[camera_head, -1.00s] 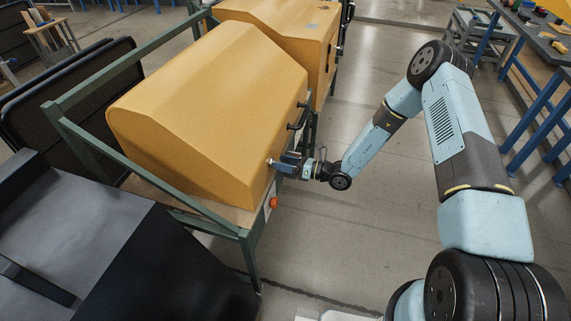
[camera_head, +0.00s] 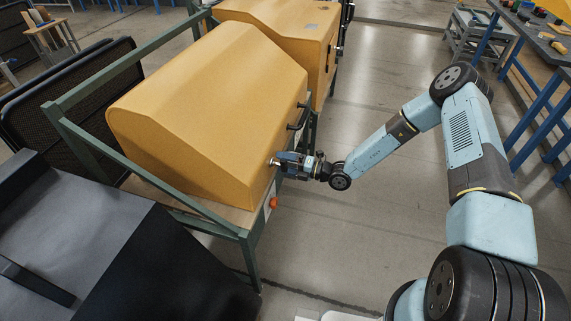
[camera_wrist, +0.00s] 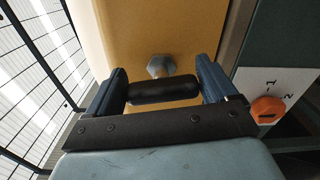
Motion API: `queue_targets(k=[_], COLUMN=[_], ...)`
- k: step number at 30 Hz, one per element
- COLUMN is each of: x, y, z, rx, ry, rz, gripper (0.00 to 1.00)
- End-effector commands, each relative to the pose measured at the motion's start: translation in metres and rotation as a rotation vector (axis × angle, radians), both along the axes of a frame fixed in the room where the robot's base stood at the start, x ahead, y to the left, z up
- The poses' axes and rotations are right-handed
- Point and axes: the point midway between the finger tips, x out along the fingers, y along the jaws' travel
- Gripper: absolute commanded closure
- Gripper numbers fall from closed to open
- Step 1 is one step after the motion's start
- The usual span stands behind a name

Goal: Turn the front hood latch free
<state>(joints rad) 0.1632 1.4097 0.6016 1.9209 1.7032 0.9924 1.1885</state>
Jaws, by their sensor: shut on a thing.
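The front hood (camera_head: 190,115) is a large yellow cover standing on a green-framed bench; its face also fills the upper middle of the wrist view (camera_wrist: 120,35). The latch has a metal stem (camera_wrist: 160,66) coming out of the hood face and a black cross bar handle (camera_wrist: 165,90). My gripper (camera_head: 284,161) is at the near lower part of the hood's right face. In the wrist view my gripper (camera_wrist: 160,75) is shut on the black bar, with one dark blue finger against each end. In the head view my gripper hides most of the latch.
Dark fittings (camera_head: 293,127) stick out of the same hood face. An orange knob (camera_head: 272,202) sits on the panel below, beside marks 1 and 2. A second yellow hood (camera_head: 285,35) stands behind. The floor (camera_head: 375,80) to the right is clear up to the blue-legged workbench.

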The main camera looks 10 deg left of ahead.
Motion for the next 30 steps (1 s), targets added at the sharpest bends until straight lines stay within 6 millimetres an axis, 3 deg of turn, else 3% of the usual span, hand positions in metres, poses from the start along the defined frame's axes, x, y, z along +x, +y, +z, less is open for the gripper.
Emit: queue_targets(k=[12,28,29,30], x=[0.0032,0.0024,0.0024,0.0021], y=[-0.0017,-0.0024,-0.0024,-0.0024], z=[-0.0032,-0.0044,-0.0044,-0.0044], rx=[0.010,0.009,0.009,0.010], ry=[0.174,0.196,0.196,0.196], rz=[-0.005,-0.006,-0.006,-0.005], gripper=[0.45,0.45,0.12,0.09])
